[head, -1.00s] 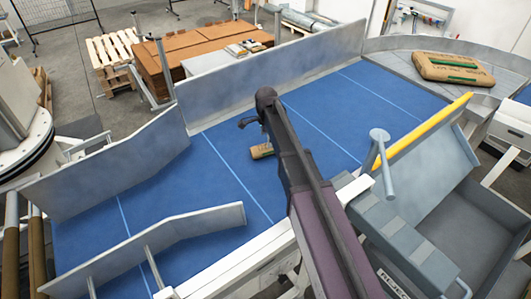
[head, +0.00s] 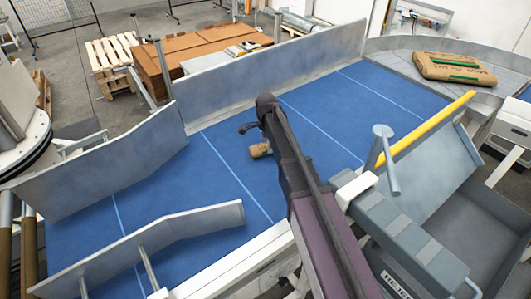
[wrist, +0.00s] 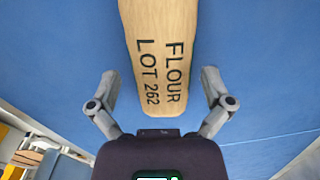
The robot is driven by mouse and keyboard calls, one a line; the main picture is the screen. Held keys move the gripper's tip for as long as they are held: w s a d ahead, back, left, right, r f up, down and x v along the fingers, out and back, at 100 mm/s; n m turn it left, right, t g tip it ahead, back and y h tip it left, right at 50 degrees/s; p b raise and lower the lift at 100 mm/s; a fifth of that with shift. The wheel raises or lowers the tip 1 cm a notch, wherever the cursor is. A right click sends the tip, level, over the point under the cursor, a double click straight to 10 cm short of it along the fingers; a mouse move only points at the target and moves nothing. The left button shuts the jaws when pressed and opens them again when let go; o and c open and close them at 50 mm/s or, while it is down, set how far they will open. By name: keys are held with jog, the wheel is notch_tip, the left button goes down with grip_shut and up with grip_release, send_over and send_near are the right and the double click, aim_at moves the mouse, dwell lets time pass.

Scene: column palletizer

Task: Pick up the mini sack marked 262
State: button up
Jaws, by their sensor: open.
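The mini sack (wrist: 158,50) is tan with dark print reading FLOUR and LOT 262. It lies on the blue belt, and its near end shows between my fingers in the wrist view. In the head view only a small part of the sack (head: 260,150) shows beside the end of my arm. My gripper (wrist: 159,74) is open, with one finger on each side of the sack and blue belt visible in both gaps. The sack's far end runs out of the top of the wrist view. I cannot tell how high my fingers are above the belt.
Grey guide walls (head: 280,70) stand along the belt (head: 330,115). A larger brown sack (head: 453,67) lies on the grey curved section at the back right. A grey bin (head: 490,225) with a yellow bar (head: 428,127) stands at the right. The belt around the mini sack is clear.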

jog(key=shift+f+b, duration=0.55)
jog(key=shift+f, duration=0.3)
jog(key=shift+c, duration=0.2)
jog(key=c, duration=1.1)
jog(key=shift+r, duration=0.25)
notch_tip(320, 180, up, 4)
jog(key=p, duration=0.4)
jog(key=shift+f, duration=0.15)
jog(key=s+d, duration=0.1)
jog(key=s, duration=0.4)
jog(key=s+d, duration=0.1)
jog(key=s, duration=0.4)
jog(key=s+d+p, duration=0.1)
jog(key=s+d, duration=0.1)
jog(key=s, duration=0.3)
jog(key=shift+s+r, duration=0.25)
jog(key=shift+r, duration=0.15)
